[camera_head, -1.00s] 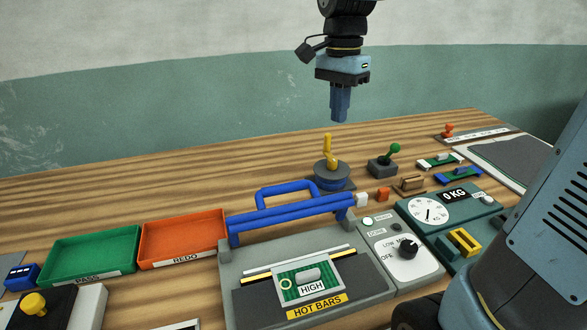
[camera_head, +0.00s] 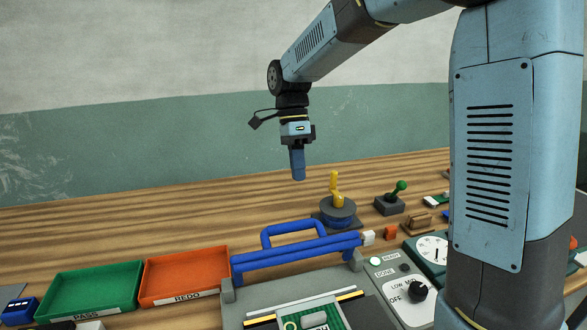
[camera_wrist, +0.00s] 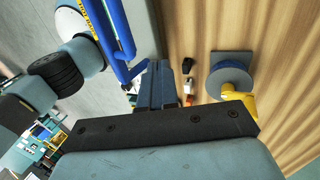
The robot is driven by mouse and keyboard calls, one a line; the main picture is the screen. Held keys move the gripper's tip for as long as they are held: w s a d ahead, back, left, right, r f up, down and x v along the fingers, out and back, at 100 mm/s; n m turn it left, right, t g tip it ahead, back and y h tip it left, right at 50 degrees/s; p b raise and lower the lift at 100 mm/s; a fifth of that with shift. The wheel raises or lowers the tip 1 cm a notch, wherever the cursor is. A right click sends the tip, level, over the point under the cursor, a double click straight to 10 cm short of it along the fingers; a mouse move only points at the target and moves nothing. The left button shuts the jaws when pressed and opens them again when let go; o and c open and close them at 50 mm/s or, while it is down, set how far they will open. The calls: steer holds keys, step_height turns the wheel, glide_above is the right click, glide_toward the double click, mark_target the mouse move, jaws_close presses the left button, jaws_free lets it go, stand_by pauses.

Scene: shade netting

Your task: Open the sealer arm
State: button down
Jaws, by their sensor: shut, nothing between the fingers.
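The sealer (camera_head: 250,290) is a grey machine with a blue arm. The blue sealer arm (camera_head: 298,256), with its loop handle (camera_head: 290,229), stands raised at the back of the sealer, clear of the hot bars at the front. My gripper (camera_head: 298,179) is shut and empty, pointing down in the air above and behind the handle. In the wrist view, the shut fingers (camera_wrist: 163,72) are in the middle and part of the blue sealer arm (camera_wrist: 105,35) shows to their left.
A yellow-handled round device (camera_head: 337,208) and a green-knobbed lever box (camera_head: 393,200) stand behind the sealer to the right. The green PASS tray (camera_head: 90,289) and orange REDO tray (camera_head: 184,277) lie left. The bench behind the trays is clear.

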steer(key=s+d+f, duration=0.1)
steer(key=s+f, duration=0.5)
steer(key=shift+s+d+f, duration=0.15)
steer(key=shift+d+f, duration=0.1)
steer(key=shift+d, duration=0.05)
